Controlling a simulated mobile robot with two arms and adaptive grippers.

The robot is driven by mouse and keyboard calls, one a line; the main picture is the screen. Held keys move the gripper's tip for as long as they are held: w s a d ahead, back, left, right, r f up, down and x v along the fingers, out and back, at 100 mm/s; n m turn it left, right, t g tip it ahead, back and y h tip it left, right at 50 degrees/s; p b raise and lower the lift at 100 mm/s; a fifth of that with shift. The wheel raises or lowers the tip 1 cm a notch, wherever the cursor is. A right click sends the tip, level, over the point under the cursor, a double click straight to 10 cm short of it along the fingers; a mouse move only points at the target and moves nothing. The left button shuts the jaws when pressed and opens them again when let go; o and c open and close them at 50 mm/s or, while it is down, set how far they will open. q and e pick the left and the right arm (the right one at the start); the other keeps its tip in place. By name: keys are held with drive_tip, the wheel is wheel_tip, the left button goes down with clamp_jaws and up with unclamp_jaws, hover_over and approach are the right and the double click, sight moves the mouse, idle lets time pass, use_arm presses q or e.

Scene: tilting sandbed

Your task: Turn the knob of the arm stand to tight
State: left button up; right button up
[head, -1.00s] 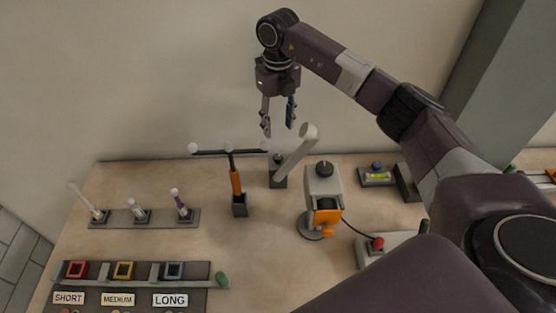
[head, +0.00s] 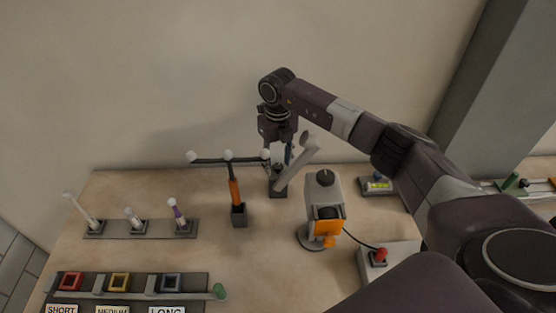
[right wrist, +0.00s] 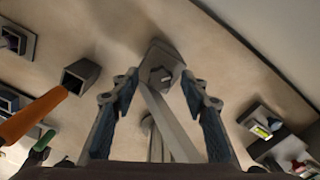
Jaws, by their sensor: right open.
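The arm stand (head: 278,189) is a small dark block at the back of the table, with a pale grey arm (head: 302,158) leaning up to the right from it. In the right wrist view the stand (right wrist: 176,58) lies ahead, with a small dark knob (right wrist: 160,76) on top and the pale arm running down toward the camera. My right gripper (head: 279,160) points down just above the stand. Its fingers (right wrist: 161,82) are open, one to each side of the knob and arm, with nothing gripped. Contact cannot be told. My left gripper is not in view.
A T-bar with white balls and an orange handle (head: 235,190) stands close left of the stand. A grey device with an orange part (head: 323,190) stands at right, near a red button (head: 380,255). A rod rack (head: 150,229) is at left. The front middle table is clear.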

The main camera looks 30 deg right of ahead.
drive_tip(key=shift+c, duration=0.5)
clamp_jaws()
drive_tip(key=m, duration=0.5)
drive_tip(key=shift+m+b, duration=0.35)
drive_tip(key=shift+m, duration=0.05)
drive_tip(key=m, duration=0.6)
drive_tip(key=shift+w+m, duration=0.1)
drive_tip(key=shift+m, duration=0.2)
